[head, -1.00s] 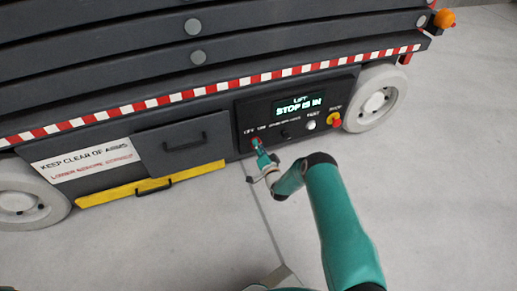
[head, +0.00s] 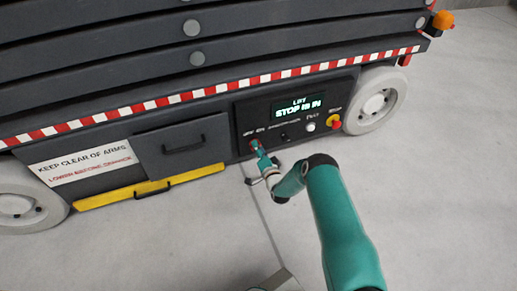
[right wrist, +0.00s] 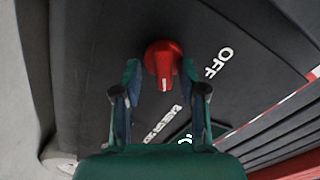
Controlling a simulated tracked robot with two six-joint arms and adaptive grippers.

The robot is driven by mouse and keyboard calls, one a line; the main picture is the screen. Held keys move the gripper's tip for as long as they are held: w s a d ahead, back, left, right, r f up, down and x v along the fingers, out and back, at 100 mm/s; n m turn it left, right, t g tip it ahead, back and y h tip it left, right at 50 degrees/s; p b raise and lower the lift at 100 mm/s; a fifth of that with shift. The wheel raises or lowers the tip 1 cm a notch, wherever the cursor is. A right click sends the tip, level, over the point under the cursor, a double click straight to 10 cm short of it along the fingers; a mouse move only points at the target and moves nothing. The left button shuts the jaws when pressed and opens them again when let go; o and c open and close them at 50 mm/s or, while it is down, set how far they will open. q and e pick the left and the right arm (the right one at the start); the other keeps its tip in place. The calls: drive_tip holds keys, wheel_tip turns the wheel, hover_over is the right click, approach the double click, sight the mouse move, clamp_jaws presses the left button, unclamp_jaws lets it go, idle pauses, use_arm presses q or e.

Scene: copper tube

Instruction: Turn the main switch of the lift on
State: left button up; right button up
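The main switch is a red rotary knob (right wrist: 162,62) with a white mark on its handle, on the lift's dark control panel (head: 262,112). In the right wrist view its mark points down the picture, and the OFF label is to its right. My right gripper (right wrist: 161,76) is at the knob, with one finger on each side. Small gaps show between the fingers and the handle, so it looks open around the knob. In the head view the right gripper (head: 260,150) covers much of the switch. My left gripper is not in view.
The panel's display (head: 299,105) reads LIFT, STOP IS IN. A red stop button (head: 334,121) on yellow and a white button (head: 310,127) are to the right of the switch. A yellow bar (head: 120,193) runs low along the lift. The floor (head: 180,245) in front is clear.

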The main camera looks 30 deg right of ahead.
drive_tip(key=shift+a, duration=0.1)
drive_tip(key=v, duration=1.2)
idle(0.4)
